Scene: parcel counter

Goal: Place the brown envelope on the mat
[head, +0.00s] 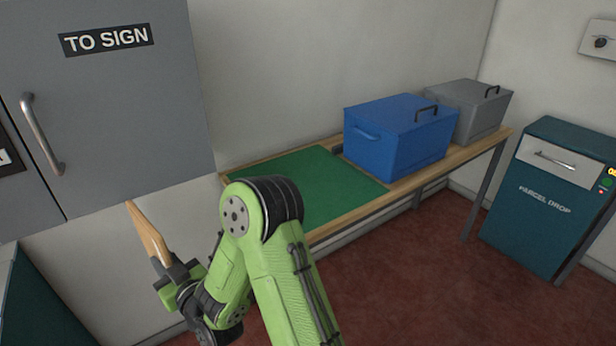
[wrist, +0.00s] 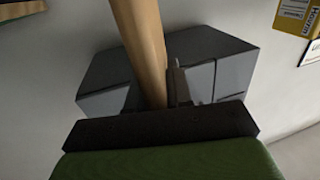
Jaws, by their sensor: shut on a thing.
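The brown envelope (head: 148,232) is held upright and a little tilted in my gripper (head: 172,278), in front of the white wall at the lower left of the head view. In the wrist view the envelope (wrist: 141,45) stands edge-on between the fingers of my gripper (wrist: 152,98), which is shut on it. The green mat (head: 322,176) lies on the wooden counter, to the right of the gripper and apart from it. My arm hides the mat's near left part.
A blue lidded box (head: 392,145) and a grey lidded box (head: 466,112) stand on the counter right of the mat. A grey cabinet marked TO SIGN (head: 110,120) hangs at the left. A teal PARCEL DROP unit (head: 545,205) stands at the far right.

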